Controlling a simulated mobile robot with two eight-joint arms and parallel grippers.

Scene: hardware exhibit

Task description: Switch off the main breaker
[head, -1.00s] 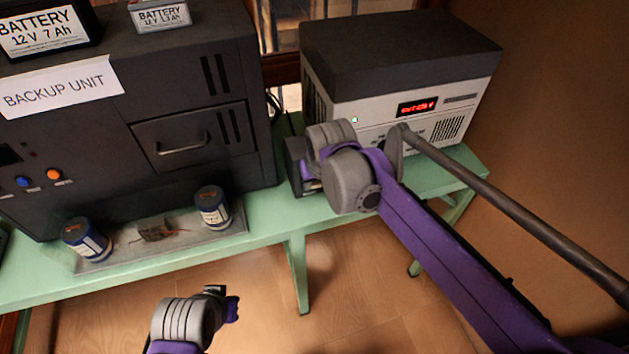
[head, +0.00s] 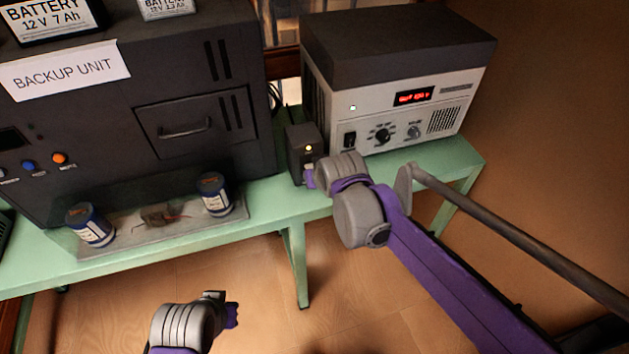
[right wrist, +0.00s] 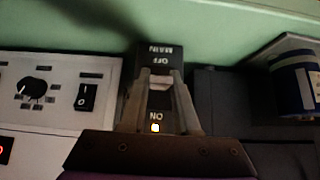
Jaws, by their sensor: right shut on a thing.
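The main breaker is a small dark box (head: 303,145) on the green bench, between the backup unit and the grey-white power unit. In the right wrist view its face appears upside down, with MAIN and OFF at the top and ON at the bottom. A light glows beside ON. Its pale lever (right wrist: 159,83) sits close to the OFF label. My right gripper (head: 311,177) is at the breaker's front; its two fingers (right wrist: 160,88) are shut on the lever, one on each side. My left gripper (head: 224,308) hangs low before the bench, away from the breaker; its jaw state is unclear.
The dark backup unit (head: 100,120) stands left of the breaker, with a tray (head: 125,243) and two cans before it. The power unit (head: 375,122), with a knob and rocker switch, stands close on the right. The bench front edge (head: 255,222) is clear below.

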